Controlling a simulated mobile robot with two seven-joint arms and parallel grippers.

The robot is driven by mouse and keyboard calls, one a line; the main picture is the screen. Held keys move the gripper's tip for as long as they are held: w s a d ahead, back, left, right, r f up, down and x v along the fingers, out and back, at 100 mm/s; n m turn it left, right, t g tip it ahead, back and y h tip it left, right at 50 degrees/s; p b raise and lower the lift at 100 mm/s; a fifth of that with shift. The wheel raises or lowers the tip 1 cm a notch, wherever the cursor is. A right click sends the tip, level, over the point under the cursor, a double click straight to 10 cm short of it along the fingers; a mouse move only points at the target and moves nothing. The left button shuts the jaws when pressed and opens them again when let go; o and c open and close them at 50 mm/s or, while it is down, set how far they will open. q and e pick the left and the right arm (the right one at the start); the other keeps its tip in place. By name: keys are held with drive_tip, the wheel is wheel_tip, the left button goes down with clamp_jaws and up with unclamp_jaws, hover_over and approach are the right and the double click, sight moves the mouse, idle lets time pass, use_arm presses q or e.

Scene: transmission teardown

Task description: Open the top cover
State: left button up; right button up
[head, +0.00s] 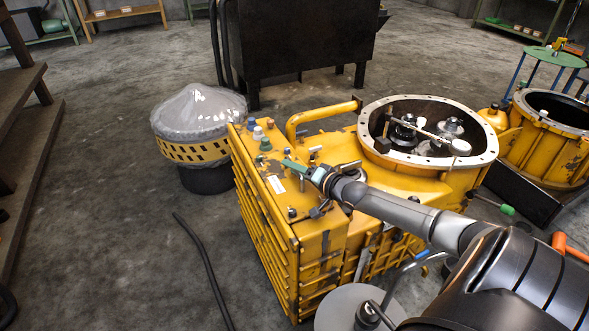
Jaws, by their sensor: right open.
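The yellow transmission housing (345,225) stands in the middle of the head view. At its left is a ribbed box section with a flat yellow top plate (310,240), which carries several small caps and bolts. I cannot tell for certain which part is the top cover. My right gripper (312,176) is open, over the right part of this top plate. I cannot tell whether it touches the plate. It hides part of the plate and the fittings there. My left gripper is not in view.
The round flanged opening (475,167) at the back right shows gears inside. A yellow pipe handle (320,113) rises behind the top plate. A plastic-wrapped part (197,115) stands at left, and a black hose (205,265) lies on the floor. A second yellow housing (550,150) is at right.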

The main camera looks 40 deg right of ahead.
drive_tip(key=shift+c, duration=0.2)
clamp_jaws()
idle(1.3)
